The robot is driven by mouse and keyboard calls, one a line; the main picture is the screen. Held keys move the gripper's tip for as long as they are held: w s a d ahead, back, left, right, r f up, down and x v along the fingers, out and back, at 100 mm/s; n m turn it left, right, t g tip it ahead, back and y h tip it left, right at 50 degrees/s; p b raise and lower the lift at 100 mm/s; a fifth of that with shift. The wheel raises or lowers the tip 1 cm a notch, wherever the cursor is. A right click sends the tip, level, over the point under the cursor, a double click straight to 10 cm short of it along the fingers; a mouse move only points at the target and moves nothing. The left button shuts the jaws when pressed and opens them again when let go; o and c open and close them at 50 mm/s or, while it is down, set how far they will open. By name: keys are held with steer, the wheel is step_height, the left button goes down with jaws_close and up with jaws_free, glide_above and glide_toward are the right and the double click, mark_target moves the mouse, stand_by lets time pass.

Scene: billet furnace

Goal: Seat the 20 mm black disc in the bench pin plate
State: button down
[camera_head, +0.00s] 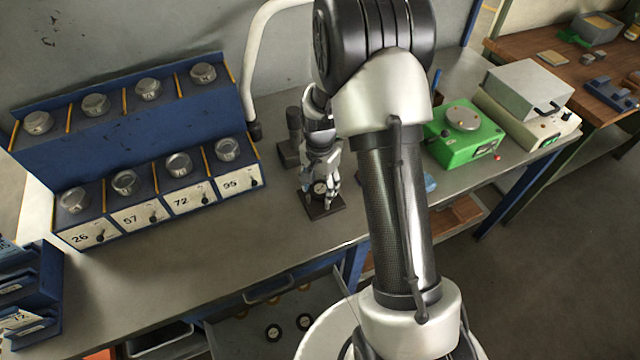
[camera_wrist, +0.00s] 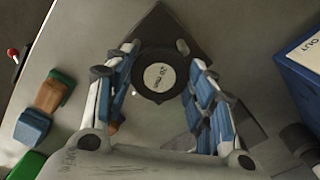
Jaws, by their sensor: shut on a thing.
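The black disc (camera_wrist: 160,75) has a pale round label reading "20 mm". In the wrist view it lies between the fingertips of my gripper (camera_wrist: 163,62), which is shut on it. Under the disc is a dark square plate (camera_wrist: 192,32), the likely bench pin plate, turned cornerwise in this view. In the head view my gripper (camera_head: 320,187) points down over the same dark plate (camera_head: 327,210) on the grey bench. The pin is hidden, and I cannot tell whether the disc rests on the plate or sits just above it.
A blue rack (camera_head: 130,150) with numbered bays and metal knobs stands at left. A dark stand (camera_head: 290,150) is close behind my gripper. A green device (camera_head: 463,137) and a pale boxed device (camera_head: 528,95) stand at right. An open drawer (camera_head: 260,325) below holds black discs.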

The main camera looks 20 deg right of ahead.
steer(key=shift+w+d, duration=0.1)
steer(key=shift+d, duration=0.05)
stand_by(0.6)
steer(key=shift+f, duration=0.25)
steer(key=shift+s+f+b, duration=0.35)
steer(key=shift+f+b, duration=0.05)
steer(key=shift+b, duration=0.1)
steer(key=shift+f, duration=0.1)
steer(key=c, duration=1.2)
jaws_free()
steer(key=shift+s, duration=0.1)
steer(key=shift+o, duration=1.4)
steer(key=shift+w+f, duration=0.2)
steer(key=shift+w, duration=0.2)
steer(key=shift+s+r, duration=0.1)
steer(key=shift+c, duration=0.2)
steer(key=shift+r, duration=0.15)
